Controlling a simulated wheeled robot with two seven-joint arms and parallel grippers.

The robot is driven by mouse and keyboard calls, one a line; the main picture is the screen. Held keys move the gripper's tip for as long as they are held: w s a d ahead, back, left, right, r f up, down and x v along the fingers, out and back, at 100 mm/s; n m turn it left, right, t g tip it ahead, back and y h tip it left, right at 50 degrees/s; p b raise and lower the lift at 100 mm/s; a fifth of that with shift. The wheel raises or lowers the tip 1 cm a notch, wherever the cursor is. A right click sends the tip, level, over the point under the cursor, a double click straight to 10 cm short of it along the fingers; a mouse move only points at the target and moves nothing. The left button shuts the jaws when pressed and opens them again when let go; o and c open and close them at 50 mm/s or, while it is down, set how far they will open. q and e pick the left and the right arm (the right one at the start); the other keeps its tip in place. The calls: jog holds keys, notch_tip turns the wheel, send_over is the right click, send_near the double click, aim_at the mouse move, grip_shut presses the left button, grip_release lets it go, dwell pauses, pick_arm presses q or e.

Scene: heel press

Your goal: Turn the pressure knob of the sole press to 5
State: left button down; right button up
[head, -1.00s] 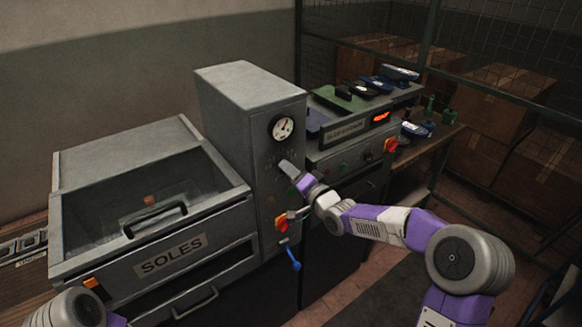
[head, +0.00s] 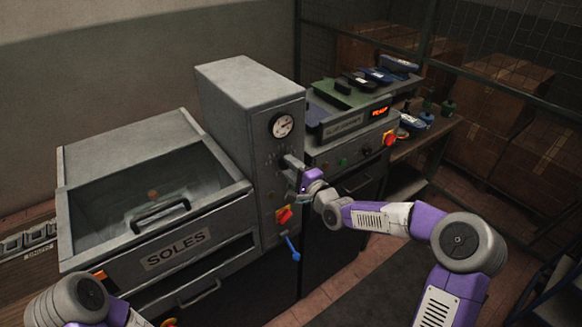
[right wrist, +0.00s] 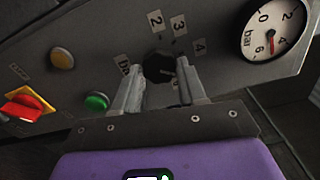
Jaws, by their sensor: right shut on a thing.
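The sole press is the grey machine with the SOLES label (head: 176,249) and a tall control column (head: 238,110). Its round pressure gauge (head: 282,125) also shows in the right wrist view (right wrist: 268,30), with the red needle between 4 and 6. The black pressure knob (right wrist: 160,66) sits below printed numbers; 2, 3 and 4 are readable, and its pointer is not clear. My right gripper (head: 288,159) is at the column front below the gauge. In the right wrist view its fingers (right wrist: 158,75) are shut on the knob from both sides.
A green button (right wrist: 96,101), a yellow button (right wrist: 62,58) and a red switch (right wrist: 22,107) are near the knob. A blue-handled lever (head: 291,248) hangs below. A second machine (head: 345,130) stands close on the right, with shoes on top.

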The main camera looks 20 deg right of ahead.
dwell(0.5)
jog(key=o, duration=1.1)
jog(key=shift+c, duration=0.2)
jog(key=shift+s, duration=0.15)
jog(key=v, duration=0.7)
jog(key=shift+s, duration=0.15)
